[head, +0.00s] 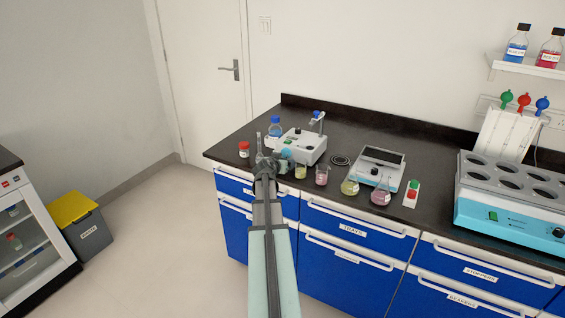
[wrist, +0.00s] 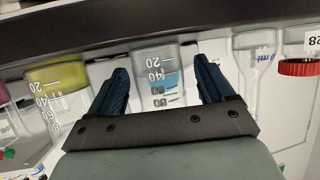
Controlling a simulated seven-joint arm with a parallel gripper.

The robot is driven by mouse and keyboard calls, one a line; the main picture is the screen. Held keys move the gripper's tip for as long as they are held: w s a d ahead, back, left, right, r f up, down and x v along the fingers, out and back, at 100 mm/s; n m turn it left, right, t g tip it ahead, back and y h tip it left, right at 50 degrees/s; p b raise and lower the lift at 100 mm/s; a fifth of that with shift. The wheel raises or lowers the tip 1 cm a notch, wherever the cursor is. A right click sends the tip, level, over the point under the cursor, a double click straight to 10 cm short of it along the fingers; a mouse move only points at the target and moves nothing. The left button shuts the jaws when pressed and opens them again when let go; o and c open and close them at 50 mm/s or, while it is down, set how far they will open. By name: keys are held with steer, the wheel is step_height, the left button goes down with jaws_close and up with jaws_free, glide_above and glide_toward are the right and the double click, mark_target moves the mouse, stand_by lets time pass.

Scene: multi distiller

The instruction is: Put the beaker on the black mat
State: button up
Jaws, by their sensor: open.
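The beaker (wrist: 158,85), clear with blue liquid and white markings, shows upside down between my gripper's fingers in the wrist view. My gripper (wrist: 164,72) is open, with one dark finger on each side of the beaker and gaps showing. I cannot tell how far the fingertips reach around it. In the head view my gripper (head: 268,160) is at the counter's front edge, and the beaker (head: 286,155) is a small blue patch just right of it, partly hidden. A small round dark piece (head: 340,160) lies on the counter and may be the black mat.
Beakers with yellow (head: 300,171) and pink liquid (head: 321,175) stand close on the right, then yellow (head: 350,187) and pink flasks (head: 381,193). A red-capped jar (head: 244,149) and clear flask stand left. A white device (head: 302,146) stands behind. Drawer handles line the front.

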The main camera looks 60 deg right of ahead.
steer(key=v, duration=1.1)
steer(key=shift+a, duration=0.35)
steer(key=w+a+f+n+y, duration=0.3)
steer(key=w+a+f, duration=0.1)
steer(key=a+f, duration=0.75)
steer(key=w+a+f+n+y, duration=0.2)
steer(key=w+a+f+y, duration=0.1)
steer(key=a+f, duration=0.85)
steer(key=s+a+f+n+g+y, duration=0.1)
steer(key=s+a+f+n+y, duration=0.1)
steer(key=a+f, duration=0.6)
steer(key=s+a+f+n+g+y, duration=0.2)
steer(key=a+f, duration=0.5)
steer(key=a, duration=0.2)
steer(key=s+a+f+n+g+y, duration=0.1)
steer(key=s+a+f+n+g, duration=0.2)
steer(key=s+a, duration=0.8)
steer(key=s+a+f+n+g+y, duration=0.2)
steer(key=s+a+f+n+g, duration=0.1)
steer(key=s+a+f, duration=0.5)
steer(key=s+a, duration=0.3)
steer(key=a, duration=0.1)
steer(key=shift+s+a+f+n, duration=0.15)
steer(key=shift+s+f+n, duration=0.2)
steer(key=shift+n, duration=0.05)
